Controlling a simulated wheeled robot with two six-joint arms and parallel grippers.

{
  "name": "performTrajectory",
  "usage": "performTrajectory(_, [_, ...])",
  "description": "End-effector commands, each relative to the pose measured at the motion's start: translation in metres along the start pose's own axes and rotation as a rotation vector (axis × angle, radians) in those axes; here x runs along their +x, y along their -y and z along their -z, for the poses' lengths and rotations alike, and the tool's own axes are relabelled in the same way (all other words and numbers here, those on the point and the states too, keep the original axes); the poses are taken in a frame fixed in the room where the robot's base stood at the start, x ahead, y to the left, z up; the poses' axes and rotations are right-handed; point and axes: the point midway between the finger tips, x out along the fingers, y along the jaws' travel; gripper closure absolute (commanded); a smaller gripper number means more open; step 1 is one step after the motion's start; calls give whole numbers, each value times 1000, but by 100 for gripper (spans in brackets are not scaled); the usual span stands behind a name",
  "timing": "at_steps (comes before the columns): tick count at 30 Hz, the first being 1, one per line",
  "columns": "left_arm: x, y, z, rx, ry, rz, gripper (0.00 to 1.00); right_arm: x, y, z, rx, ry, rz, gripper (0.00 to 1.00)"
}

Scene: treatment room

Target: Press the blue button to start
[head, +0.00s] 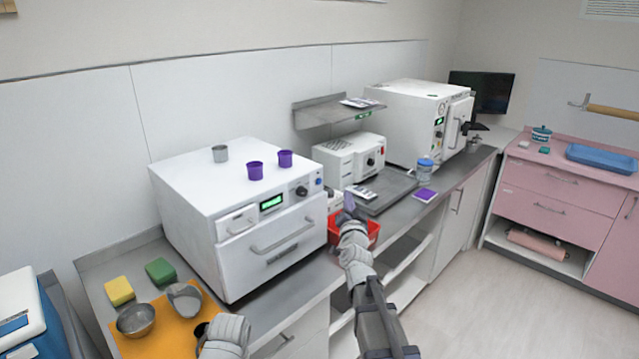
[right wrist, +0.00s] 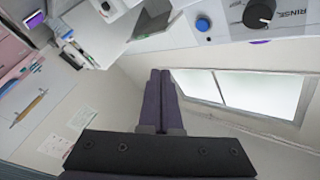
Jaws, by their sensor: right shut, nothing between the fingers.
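The blue button (head: 318,182) is a small round button on the front panel of a white machine (head: 205,190), right of a black knob (head: 302,191). In the right wrist view the blue button (right wrist: 203,24) is at the top, left of the knob (right wrist: 259,13) marked RINSE. My right gripper (head: 349,204) is shut and empty, just right of the machine's front corner, apart from the button. Its closed dark fingers (right wrist: 160,76) point up below the button in the wrist view. Part of my left arm shows at the bottom; its jaw state is unclear.
A red bin (head: 368,231) stands beside the right gripper on the counter. Purple cups (head: 255,171) and a metal cup (head: 220,153) stand on the machine. An orange mat (head: 160,343) with bowls lies at the left. The machine's handle (head: 282,238) juts out in front.

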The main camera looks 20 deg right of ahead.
Motion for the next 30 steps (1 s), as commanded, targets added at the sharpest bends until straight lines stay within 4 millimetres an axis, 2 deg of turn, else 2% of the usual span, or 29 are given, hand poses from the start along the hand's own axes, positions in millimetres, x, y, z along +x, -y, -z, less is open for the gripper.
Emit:
performTrajectory(16, [0, 0, 0, 0, 0, 0, 32, 48, 34, -34, 1, 1, 2, 100])
performTrajectory(22, [0, 0, 0, 0, 0, 0, 32, 57, 41, -41, 0, 1, 1, 100])
performTrajectory(30, [0, 0, 0, 0, 0, 0, 32, 59, 43, -44, 0, 1, 0, 100])
